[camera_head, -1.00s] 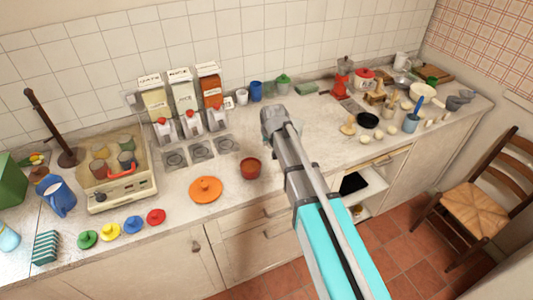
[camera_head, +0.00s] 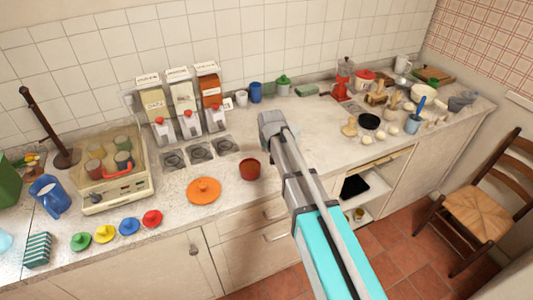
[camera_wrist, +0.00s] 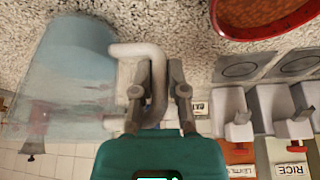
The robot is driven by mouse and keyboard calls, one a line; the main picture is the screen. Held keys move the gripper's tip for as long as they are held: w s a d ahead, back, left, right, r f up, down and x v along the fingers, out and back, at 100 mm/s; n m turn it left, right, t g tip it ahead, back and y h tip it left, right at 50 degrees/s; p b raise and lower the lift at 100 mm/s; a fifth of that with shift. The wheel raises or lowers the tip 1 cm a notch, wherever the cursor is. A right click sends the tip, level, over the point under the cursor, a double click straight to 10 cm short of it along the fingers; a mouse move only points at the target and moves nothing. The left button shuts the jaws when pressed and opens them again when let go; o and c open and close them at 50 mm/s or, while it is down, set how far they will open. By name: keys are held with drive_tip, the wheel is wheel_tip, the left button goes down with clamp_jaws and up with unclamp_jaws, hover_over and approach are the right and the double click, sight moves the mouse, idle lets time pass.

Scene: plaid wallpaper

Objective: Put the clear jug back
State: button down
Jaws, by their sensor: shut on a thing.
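The clear jug (camera_wrist: 75,65) shows in the wrist view as a bluish see-through vessel with a pale handle (camera_wrist: 140,50). My gripper (camera_wrist: 155,78) is shut on the handle, one finger on each side of it. The wrist picture is upside down, with the speckled counter at its top. The jug is close to the counter; I cannot tell whether it touches. In the head view my arm's end (camera_head: 273,122) is over the middle of the counter and hides my fingers and the jug.
A red-brown bowl (camera_head: 250,169) and an orange lid (camera_head: 203,191) lie left of my arm. Three dispensers (camera_head: 188,100) stand behind them. A blue cup (camera_head: 255,92) and a green-lidded pot (camera_head: 283,85) stand at the wall.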

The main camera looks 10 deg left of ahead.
drive_tip(key=shift+f+b, duration=0.3)
drive_tip(key=shift+f, duration=0.25)
drive_tip(key=shift+f, duration=0.15)
drive_tip(key=c, duration=0.7)
unclamp_jaws()
drive_tip(key=shift+o, duration=0.2)
drive_tip(key=shift+r, duration=0.25)
drive_tip(key=p+v, duration=1.1)
drive_tip(key=v, duration=0.1)
drive_tip(key=shift+s+f, duration=0.1)
drive_tip(key=s+d+m+g, duration=0.1)
drive_tip(key=s+d, duration=0.4)
drive_tip(key=d, duration=0.4)
drive_tip(key=s+d+f+m+g+h, duration=0.1)
drive_tip(key=s+d+m, duration=0.1)
drive_tip(key=s+d, duration=0.4)
drive_tip(key=s+d+m+g, duration=0.1)
drive_tip(key=s+d, duration=0.4)
drive_tip(key=d, duration=0.8)
drive_tip(key=shift+s+d+f+m+g+h, duration=0.2)
drive_tip(key=shift+d+f+m+g+h, duration=0.15)
drive_tip(key=shift+g, duration=0.25)
